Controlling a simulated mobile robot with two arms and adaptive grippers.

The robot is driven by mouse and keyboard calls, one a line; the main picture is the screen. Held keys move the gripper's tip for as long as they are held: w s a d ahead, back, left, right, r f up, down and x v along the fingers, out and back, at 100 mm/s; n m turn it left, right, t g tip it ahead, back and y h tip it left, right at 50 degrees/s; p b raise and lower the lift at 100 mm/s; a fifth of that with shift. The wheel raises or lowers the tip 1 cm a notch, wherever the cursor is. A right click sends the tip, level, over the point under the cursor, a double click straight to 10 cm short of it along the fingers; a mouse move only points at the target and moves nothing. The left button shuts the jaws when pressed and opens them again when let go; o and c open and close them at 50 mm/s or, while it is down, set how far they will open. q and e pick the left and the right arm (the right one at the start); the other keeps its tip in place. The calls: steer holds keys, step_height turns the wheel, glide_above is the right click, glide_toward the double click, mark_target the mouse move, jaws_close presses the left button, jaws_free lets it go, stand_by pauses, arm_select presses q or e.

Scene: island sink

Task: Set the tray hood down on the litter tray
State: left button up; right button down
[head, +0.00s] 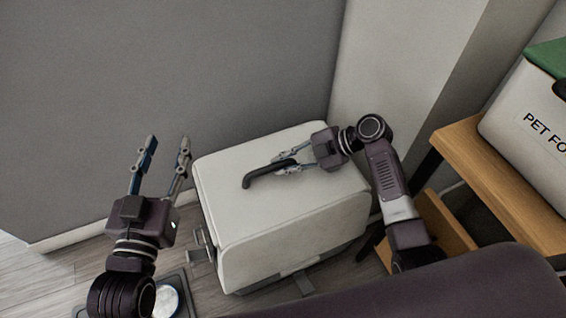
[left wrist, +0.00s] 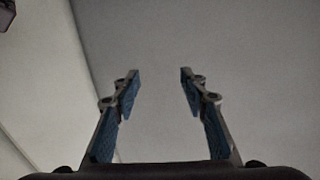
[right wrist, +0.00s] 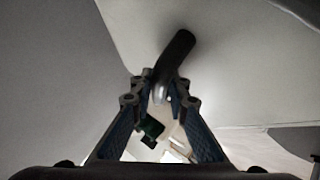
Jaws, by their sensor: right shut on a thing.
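The tray hood (head: 290,228) is a large pale box with rounded edges and a black bar handle (head: 258,178) on top. My right gripper (head: 284,167) is shut on this handle, which also shows between its fingers in the right wrist view (right wrist: 177,55). My left gripper (head: 168,142) is open and empty, left of the hood and apart from it. Grey clip-like parts (head: 202,246) show by the hood's left side and lower front edge. The litter tray is not clearly seen; I cannot tell whether the hood touches it.
A grey wall (head: 180,70) stands behind the hood, with a pale wall at its right. A wooden shelf unit (head: 470,150) at the right carries a pet food bin (head: 530,130). A dark mat with a round bowl (head: 165,300) lies on the floor at the lower left.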

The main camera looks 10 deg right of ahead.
arm_select(q)
steer(key=shift+r, duration=0.4)
arm_select(e)
steer(key=shift+r, duration=0.1)
arm_select(q)
steer(key=shift+w+d+r+h, duration=0.1)
steer(key=shift+r+h, duration=0.2)
steer(key=shift+r, duration=0.1)
steer(key=shift+d+r+t, duration=0.1)
steer(key=shift+r+t, duration=0.6)
steer(key=shift+r, duration=0.15)
arm_select(e)
steer(key=shift+f, duration=0.2)
